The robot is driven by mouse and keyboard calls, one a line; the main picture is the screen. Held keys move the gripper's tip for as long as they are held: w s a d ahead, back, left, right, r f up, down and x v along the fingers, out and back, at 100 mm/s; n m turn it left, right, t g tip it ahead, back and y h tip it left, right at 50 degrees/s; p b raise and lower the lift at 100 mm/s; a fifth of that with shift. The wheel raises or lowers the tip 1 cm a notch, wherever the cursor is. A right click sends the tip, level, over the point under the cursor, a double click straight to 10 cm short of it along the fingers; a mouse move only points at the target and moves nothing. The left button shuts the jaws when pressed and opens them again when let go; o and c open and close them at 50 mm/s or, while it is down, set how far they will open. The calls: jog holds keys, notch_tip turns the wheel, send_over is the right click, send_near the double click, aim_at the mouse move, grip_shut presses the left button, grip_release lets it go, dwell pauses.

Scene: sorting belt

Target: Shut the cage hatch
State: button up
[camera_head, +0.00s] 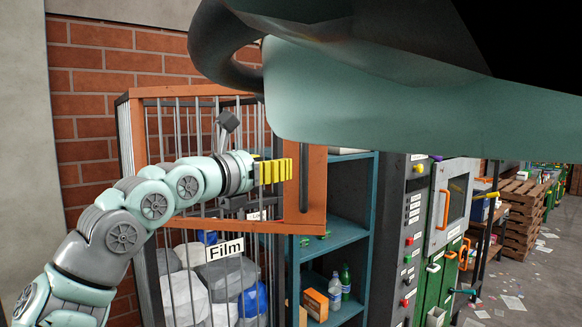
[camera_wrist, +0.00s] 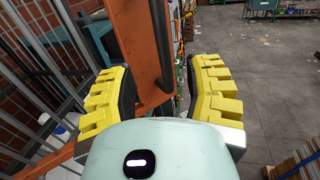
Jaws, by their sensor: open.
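The wire cage (camera_head: 137,150) has an orange frame, grey bars and a "Film" label, with bags inside. Its hatch is an orange-framed barred panel (camera_head: 317,185) at the upper front. In the head view the hatch's right edge overlaps the teal shelf, so it appears to stand out from the cage front. A dark upright handle (camera_head: 304,178) is on that edge. My gripper (camera_head: 287,170) is open at the hatch edge, just left of the handle in this view. In the wrist view the hatch's orange edge (camera_wrist: 138,50) and the handle (camera_wrist: 161,45) show between my yellow fingers (camera_wrist: 160,85). Contact cannot be told.
A teal shelf (camera_head: 345,235) with bottles and a box stands right of the cage. Dark and green cabinets (camera_head: 432,240) follow further right. A brick wall (camera_head: 90,65) is behind. Open grey floor (camera_wrist: 260,80) lies to the right in the wrist view. My own body hides the upper right.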

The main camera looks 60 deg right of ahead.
aim_at(313, 232)
jog(key=shift+a, duration=0.65)
jog(key=shift+o, duration=0.3)
jog(key=shift+w, duration=0.1)
